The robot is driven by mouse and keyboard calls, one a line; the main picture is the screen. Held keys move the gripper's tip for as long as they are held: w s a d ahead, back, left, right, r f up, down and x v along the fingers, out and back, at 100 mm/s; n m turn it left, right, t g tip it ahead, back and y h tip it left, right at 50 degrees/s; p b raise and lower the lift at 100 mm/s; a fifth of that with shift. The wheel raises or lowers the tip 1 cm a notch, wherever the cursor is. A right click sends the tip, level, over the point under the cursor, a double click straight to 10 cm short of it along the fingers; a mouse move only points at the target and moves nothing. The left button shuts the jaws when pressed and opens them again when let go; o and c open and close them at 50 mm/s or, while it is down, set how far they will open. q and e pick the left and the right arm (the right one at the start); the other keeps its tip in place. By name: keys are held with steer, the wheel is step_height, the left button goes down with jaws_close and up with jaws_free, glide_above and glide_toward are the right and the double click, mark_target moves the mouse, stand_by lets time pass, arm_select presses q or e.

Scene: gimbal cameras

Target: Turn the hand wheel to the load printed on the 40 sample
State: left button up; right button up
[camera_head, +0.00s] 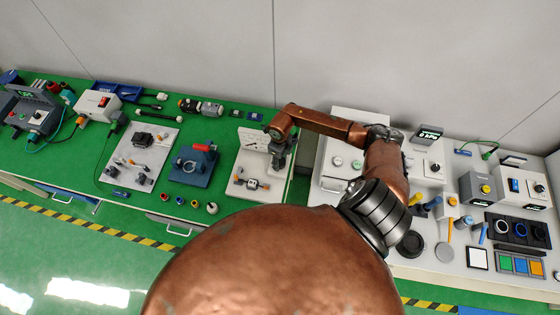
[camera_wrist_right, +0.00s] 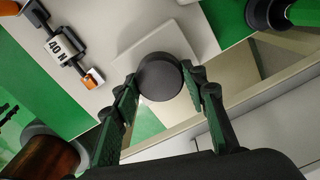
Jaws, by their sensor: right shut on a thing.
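The test stand (camera_head: 247,138) is a pale plate with an upright panel, near the right end of the green bench. The sample (camera_head: 252,184) lies on its base; in the right wrist view its white label (camera_wrist_right: 62,46) reads 40 N, between dark rods with orange ends. The hand wheel (camera_wrist_right: 160,76) is a dark round knob. My right gripper (camera_wrist_right: 162,88) is shut on it, one finger on each side; in the head view this gripper (camera_head: 280,155) is small and dark at the stand's right side. The wheel is hidden there. My left gripper is not in view.
Left of the stand are a blue fixture (camera_head: 194,166) with a red part and a grey plate (camera_head: 142,155) with metal parts. Several small coloured knobs lie in front. A white bench (camera_head: 450,255) with instruments stands to the right. A wall closes off the back.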

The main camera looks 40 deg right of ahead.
mark_target(280, 162)
steer(key=m, duration=0.5)
steer(key=shift+a, duration=0.1)
steer(key=shift+m, duration=0.4)
steer(key=o, duration=1.2)
steer(key=shift+c, duration=0.2)
step_height(280, 162, up, 12)
